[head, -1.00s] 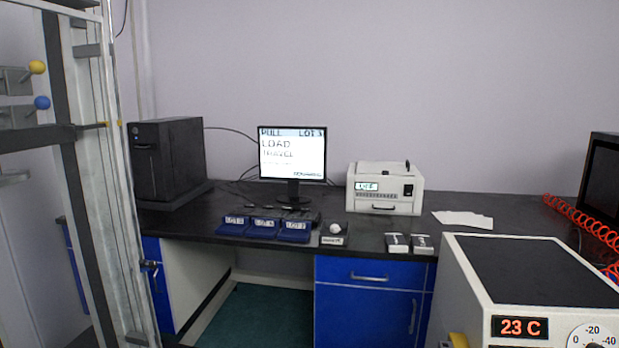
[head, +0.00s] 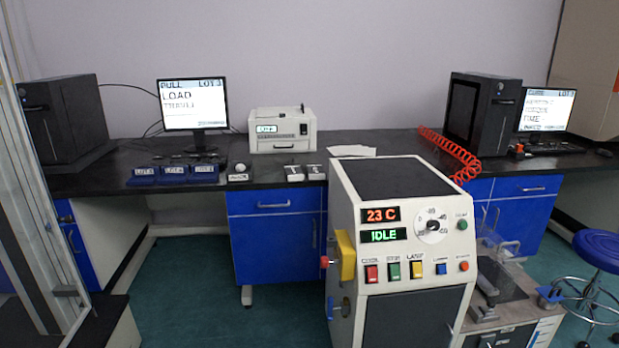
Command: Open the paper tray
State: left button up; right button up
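A cream box-shaped printer (head: 282,130) stands on the black bench against the wall, right of the left monitor. It has a small lit display on its front and a dark handle low on its front face (head: 284,147), which looks like the paper tray's front; the tray appears shut, though it is small at this distance. White paper sheets (head: 351,151) lie on the bench just right of the printer. Neither of my grippers shows in the head view.
A cream machine (head: 403,230) reading 23 C and IDLE stands on the floor in front of the bench. Blue trays (head: 173,173) sit on the bench front. A blue stool (head: 600,250) is at right. Green floor (head: 190,280) is open at left-centre.

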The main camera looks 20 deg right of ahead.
aim_at(264, 146)
jog(key=u, duration=0.6)
jog(key=i, duration=2.2)
jog(key=z, duration=1.45)
jog(key=i, duration=0.45)
jog(key=z, duration=0.5)
